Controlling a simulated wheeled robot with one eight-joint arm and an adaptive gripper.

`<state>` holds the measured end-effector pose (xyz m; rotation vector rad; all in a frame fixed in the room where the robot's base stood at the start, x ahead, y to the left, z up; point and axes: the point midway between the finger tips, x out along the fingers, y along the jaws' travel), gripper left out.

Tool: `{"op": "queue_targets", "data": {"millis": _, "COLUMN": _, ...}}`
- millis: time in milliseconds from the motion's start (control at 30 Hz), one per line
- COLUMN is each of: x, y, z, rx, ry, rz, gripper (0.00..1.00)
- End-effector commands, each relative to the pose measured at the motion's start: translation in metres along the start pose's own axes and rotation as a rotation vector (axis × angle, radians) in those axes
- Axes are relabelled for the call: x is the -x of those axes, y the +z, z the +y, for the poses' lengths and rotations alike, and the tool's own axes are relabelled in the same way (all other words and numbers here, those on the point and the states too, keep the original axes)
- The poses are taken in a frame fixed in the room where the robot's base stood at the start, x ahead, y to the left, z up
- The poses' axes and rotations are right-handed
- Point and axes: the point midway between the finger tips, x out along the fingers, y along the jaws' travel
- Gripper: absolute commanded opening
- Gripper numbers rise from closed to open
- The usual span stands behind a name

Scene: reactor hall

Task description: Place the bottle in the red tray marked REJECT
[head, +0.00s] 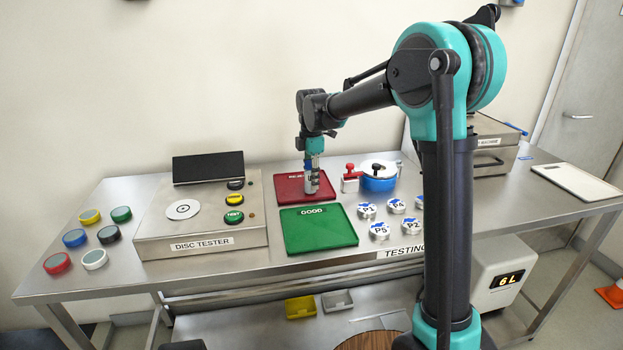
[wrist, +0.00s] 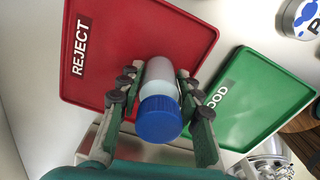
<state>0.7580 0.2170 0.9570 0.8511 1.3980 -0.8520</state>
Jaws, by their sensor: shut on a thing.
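The bottle (wrist: 158,112) has a pale body and a blue cap. In the wrist view it is between the two fingers of my gripper (wrist: 157,84), which is shut on it. The red tray (wrist: 125,35) marked REJECT lies behind and below the bottle in that view. In the head view my gripper (head: 312,180) points down over the right part of the red tray (head: 290,190), and its label is partly covered. The bottle is hard to make out there. I cannot tell whether its base touches the tray.
A green tray (head: 318,240) marked GOOD lies just in front of the red one. The disc tester (head: 200,225) stands left, and a blue round pot (head: 378,183) and a red-handled item (head: 350,180) right. Several white P-marked discs (head: 380,231) lie front right.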

Motion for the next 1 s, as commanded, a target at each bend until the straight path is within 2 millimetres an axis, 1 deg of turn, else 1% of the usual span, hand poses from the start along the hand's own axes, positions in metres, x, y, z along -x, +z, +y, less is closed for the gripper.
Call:
{"op": "queue_targets", "data": {"millis": 33, "x": -0.002, "y": 0.0, "z": 0.0, "rx": 0.0, "ry": 0.0, "rz": 0.0, "gripper": 0.05}}
{"op": "queue_targets", "data": {"millis": 67, "x": -0.002, "y": 0.0, "z": 0.0, "rx": 0.0, "ry": 0.0, "rz": 0.0, "gripper": 0.37}}
{"op": "queue_targets", "data": {"millis": 200, "x": -0.001, "y": 0.0, "z": 0.0, "rx": 0.0, "ry": 0.0, "rz": 0.0, "gripper": 0.54}}
{"op": "queue_targets", "data": {"millis": 500, "x": -0.001, "y": 0.0, "z": 0.0, "rx": 0.0, "ry": 0.0, "rz": 0.0, "gripper": 0.55}}
{"op": "queue_targets", "data": {"millis": 633, "x": 0.008, "y": 0.0, "z": 0.0, "rx": 0.0, "ry": 0.0, "rz": 0.0, "gripper": 0.55}}
{"op": "queue_targets", "data": {"millis": 767, "x": 0.028, "y": 0.0, "z": 0.0, "rx": 0.0, "ry": 0.0, "rz": 0.0, "gripper": 0.55}}
{"op": "queue_targets", "data": {"millis": 1000, "x": 0.078, "y": 0.0, "z": 0.0, "rx": 0.0, "ry": 0.0, "rz": 0.0, "gripper": 0.55}}
